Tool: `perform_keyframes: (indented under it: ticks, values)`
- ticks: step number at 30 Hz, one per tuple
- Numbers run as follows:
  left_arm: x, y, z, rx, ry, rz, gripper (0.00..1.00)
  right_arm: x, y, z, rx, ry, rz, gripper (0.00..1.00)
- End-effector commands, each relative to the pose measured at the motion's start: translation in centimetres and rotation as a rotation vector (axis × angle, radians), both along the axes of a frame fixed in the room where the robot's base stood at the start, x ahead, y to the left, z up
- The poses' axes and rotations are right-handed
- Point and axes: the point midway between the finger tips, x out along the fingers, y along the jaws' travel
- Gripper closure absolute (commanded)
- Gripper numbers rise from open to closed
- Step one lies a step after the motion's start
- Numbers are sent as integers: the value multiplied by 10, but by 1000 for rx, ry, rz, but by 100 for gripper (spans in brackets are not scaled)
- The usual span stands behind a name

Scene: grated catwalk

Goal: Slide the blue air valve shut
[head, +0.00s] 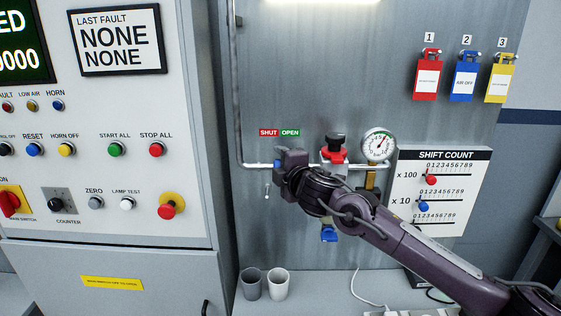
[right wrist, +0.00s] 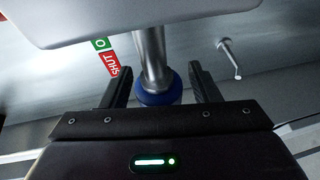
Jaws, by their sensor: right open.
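The blue air valve is a blue ring (right wrist: 158,97) around a grey metal pipe, seen in the right wrist view. Only a sliver of blue shows beside my gripper in the head view, under the red SHUT (head: 269,133) and green OPEN (head: 290,133) labels. My right gripper (head: 284,166) is at the horizontal pipe, hiding most of the valve. In the right wrist view its fingers (right wrist: 161,85) are apart, one on each side of the pipe and ring, with gaps showing. I cannot tell the depth exactly. My left gripper is not in view.
A red-handled valve (head: 333,155) and a round gauge (head: 379,146) are right of my gripper. The shift count board (head: 465,167) stands behind my right arm. A control panel (head: 120,190) fills the left. Two cups (head: 277,284) stand below.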

Motion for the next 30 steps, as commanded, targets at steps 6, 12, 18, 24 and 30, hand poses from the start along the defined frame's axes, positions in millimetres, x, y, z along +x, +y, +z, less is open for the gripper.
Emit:
perform_keyframes:
  ticks: [6, 12, 18, 24, 30]
  values:
    - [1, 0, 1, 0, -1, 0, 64, 3, 1, -1, -1, 0, -1, 44]
    - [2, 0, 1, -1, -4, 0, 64, 3, 1, -1, 0, 0, -1, 57]
    - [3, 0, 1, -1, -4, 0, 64, 3, 1, -1, 0, 0, -1, 83]
    - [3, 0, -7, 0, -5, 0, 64, 2, 13, -3, 2, -1, 3, 89]
    - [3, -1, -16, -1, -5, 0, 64, 2, 35, -2, 2, -1, 2, 89]
